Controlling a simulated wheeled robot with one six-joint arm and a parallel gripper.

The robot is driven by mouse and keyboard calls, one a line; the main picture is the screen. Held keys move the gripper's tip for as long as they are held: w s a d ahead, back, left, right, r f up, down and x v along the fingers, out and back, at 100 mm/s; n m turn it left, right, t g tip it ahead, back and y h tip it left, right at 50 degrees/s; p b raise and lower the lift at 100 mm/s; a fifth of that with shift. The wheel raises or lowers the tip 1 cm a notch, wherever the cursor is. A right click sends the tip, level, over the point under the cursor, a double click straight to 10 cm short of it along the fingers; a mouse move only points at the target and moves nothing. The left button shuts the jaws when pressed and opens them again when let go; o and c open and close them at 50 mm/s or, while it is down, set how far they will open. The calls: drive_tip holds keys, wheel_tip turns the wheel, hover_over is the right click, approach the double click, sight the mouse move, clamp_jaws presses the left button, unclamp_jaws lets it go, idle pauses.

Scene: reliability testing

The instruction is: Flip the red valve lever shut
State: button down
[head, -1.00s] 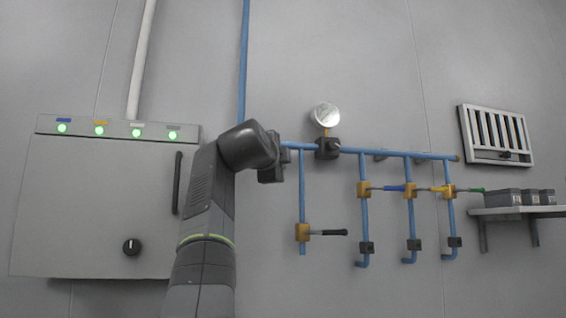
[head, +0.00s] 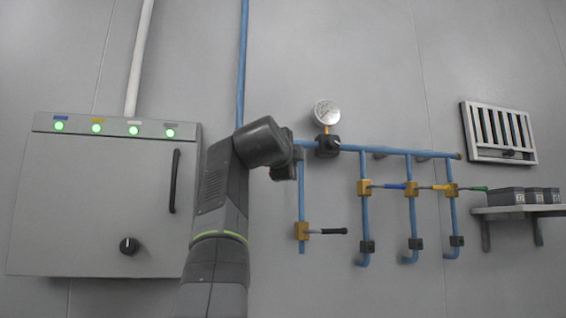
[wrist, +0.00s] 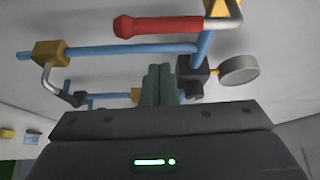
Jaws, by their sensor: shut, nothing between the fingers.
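The red lever (wrist: 160,26) lies across the top of the wrist view. Its bent metal arm joins a yellow valve body (wrist: 218,8) at the top edge. The handle extends left from there, roughly crosswise to the short blue pipe (wrist: 204,46) below the valve. My gripper (wrist: 160,70) is shut and empty, its greenish fingers pointing toward the pipes. In the wrist view its tips appear below the red handle, with a visible gap between. In the head view my arm hides the red valve and my fingertips.
A round gauge (head: 327,112) sits on a dark block (head: 327,146) right of my wrist. Blue pipes (head: 400,153) carry a black-handled lever (head: 327,231) and blue, yellow and green ones. A grey cabinet (head: 95,220) stands left; a shelf (head: 515,210) with boxes is right.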

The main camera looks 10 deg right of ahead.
drive_tip(key=b+v, duration=0.3)
drive_tip(key=v, duration=0.6)
drive_tip(key=shift+s, duration=0.45)
drive_tip(key=shift+w+r, duration=0.1)
drive_tip(key=shift+r, duration=0.1)
